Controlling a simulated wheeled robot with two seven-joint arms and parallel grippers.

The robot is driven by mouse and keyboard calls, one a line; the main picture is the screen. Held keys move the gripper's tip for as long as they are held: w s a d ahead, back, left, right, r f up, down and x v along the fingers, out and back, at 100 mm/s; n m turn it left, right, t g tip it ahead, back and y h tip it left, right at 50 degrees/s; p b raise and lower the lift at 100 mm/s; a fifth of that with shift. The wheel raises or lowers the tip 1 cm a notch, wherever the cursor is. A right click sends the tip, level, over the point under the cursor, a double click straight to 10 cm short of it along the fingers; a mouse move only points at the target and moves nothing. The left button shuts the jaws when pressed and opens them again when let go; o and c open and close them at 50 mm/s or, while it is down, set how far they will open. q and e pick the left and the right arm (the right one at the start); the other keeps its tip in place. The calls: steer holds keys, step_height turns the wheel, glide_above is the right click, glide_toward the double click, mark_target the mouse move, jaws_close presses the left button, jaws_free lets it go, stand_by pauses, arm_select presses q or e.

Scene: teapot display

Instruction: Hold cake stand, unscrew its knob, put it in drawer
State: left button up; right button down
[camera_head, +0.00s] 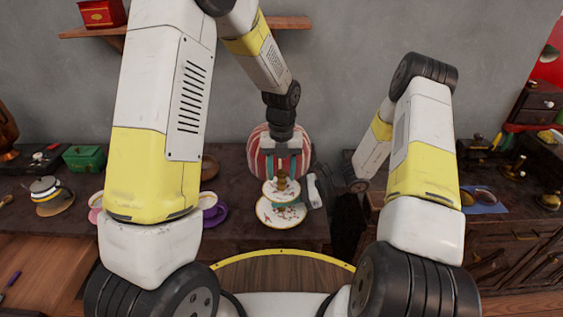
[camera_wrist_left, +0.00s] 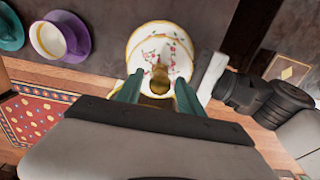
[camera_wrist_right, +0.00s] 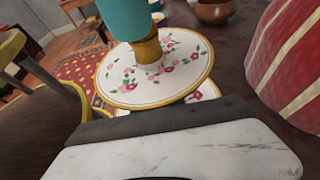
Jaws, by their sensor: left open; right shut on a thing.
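The two-tier floral cake stand (camera_head: 283,214) stands upright on the dark counter. Its gold knob (camera_wrist_left: 159,76) rises from the upper plate and also shows in the right wrist view (camera_wrist_right: 147,50). My left gripper (camera_head: 283,173) is above the stand, pointing down, open, with its teal fingers (camera_wrist_left: 158,92) on either side of the knob. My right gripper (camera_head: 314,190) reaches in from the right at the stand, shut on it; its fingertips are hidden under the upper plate. Drawer fronts (camera_head: 488,262) show in the dark cabinet at the right and look closed.
A red-and-white striped round object (camera_head: 262,150) is close behind the stand. A purple cup and saucer (camera_head: 214,212) stand to its left. A green box (camera_head: 83,158) and a striped teapot (camera_head: 48,190) are further left. A small drawer chest (camera_head: 540,103) stands far right.

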arm_select(q)
steer(key=shift+f, duration=0.6)
